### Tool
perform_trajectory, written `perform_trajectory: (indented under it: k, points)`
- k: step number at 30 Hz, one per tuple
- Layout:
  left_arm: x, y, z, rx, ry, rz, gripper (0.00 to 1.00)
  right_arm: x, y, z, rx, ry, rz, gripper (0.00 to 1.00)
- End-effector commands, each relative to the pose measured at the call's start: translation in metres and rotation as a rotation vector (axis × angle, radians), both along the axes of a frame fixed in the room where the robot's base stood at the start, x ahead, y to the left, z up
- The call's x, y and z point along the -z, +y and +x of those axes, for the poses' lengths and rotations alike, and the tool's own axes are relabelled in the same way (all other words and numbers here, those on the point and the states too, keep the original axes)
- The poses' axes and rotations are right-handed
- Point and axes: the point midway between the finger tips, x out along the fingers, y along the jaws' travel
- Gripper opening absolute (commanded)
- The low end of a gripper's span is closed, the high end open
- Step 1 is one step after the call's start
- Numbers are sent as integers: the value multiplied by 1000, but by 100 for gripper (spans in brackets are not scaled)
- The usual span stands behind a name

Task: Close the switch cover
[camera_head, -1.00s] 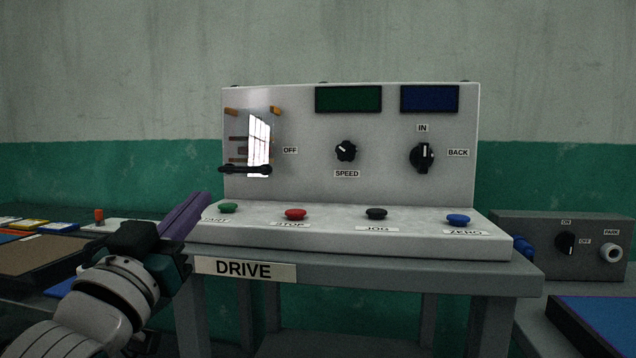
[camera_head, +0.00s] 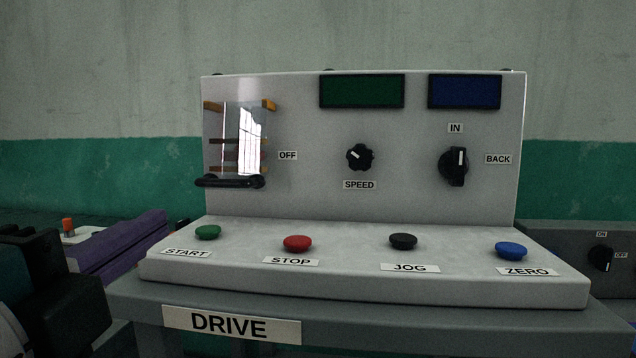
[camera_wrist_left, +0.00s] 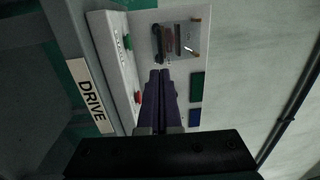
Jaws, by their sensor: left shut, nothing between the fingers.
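The switch cover (camera_head: 238,135) is a clear, shiny plate at the left of the drive panel, with orange hinge blocks at its top and a black bar handle (camera_head: 230,182) along its bottom. The handle looks offset to the left and stands out from the panel, so the cover seems partly swung out; how far I cannot tell. Dark bars show behind it. My left gripper (camera_head: 160,218), with purple fingers, is shut and empty, left of the console, below the handle and apart from it. In the left wrist view its fingertips (camera_wrist_left: 159,73) point toward the cover (camera_wrist_left: 176,40).
Green (camera_head: 208,232), red (camera_head: 297,243), black (camera_head: 403,241) and blue buttons (camera_head: 510,251) line the console ledge near the fingers. A speed knob (camera_head: 360,157) and a selector (camera_head: 455,166) protrude from the panel. A grey box (camera_head: 570,240) stands at the right.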

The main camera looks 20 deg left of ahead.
Motion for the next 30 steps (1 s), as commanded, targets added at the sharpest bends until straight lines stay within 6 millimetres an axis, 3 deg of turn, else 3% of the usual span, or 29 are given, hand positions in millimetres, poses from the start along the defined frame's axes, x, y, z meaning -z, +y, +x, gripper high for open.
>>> perform_trajectory:
  k: [9, 16, 21, 30]
  points:
    - [-8, 16, 61, 0, -5, 1, 0, -10, 0, -1, 0, 3, 0, 50]
    - [-10, 26, 98, 0, -4, 0, 0, -13, 0, -1, 0, 3, 0, 50]
    - [-10, 29, 112, 0, -2, 0, 0, -13, 0, -1, 0, 2, 0, 50]
    - [-10, 30, 114, 1, -1, -2, 0, -13, -1, -1, -1, 2, -2, 50]
